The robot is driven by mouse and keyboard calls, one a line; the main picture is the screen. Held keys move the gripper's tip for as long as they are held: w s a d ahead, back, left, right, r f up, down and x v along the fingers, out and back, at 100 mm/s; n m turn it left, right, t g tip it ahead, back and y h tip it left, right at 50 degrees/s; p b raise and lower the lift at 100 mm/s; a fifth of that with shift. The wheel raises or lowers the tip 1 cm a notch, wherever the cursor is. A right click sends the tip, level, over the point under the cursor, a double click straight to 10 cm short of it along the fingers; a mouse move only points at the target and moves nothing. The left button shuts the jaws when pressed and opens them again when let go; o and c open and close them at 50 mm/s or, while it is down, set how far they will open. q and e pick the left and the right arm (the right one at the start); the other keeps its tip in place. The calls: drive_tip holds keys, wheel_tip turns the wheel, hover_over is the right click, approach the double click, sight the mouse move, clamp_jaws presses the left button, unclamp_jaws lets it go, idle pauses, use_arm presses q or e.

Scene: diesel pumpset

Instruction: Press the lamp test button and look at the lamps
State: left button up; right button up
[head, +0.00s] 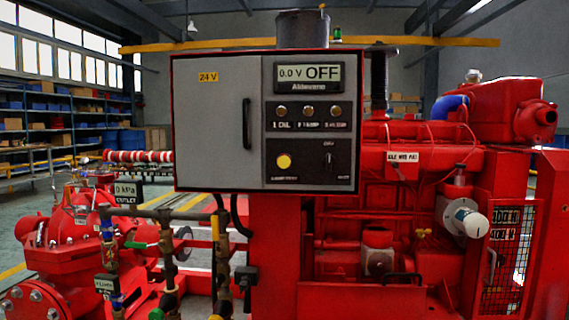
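The control panel (222,140) is a grey-faced box with a red frame in the middle of the head view. Three round lamps (308,111) sit in a row on its black section, dull amber-brown and apparently unlit. Their small labels are hard to read; the left one seems to say OIL. Below them is a round yellow button (284,161) with a blurred label, likely the lamp test button. A rotary switch (329,161) is right of it. The display (308,73) reads 0.0 V OFF. Neither of my grippers is in view.
The panel door has a black vertical handle (247,124). A red diesel engine (400,210) stands behind and right, with a mesh guard (503,265). Pipes with valves (168,245) and a red pump (65,250) stand at lower left. Nothing blocks the panel's face.

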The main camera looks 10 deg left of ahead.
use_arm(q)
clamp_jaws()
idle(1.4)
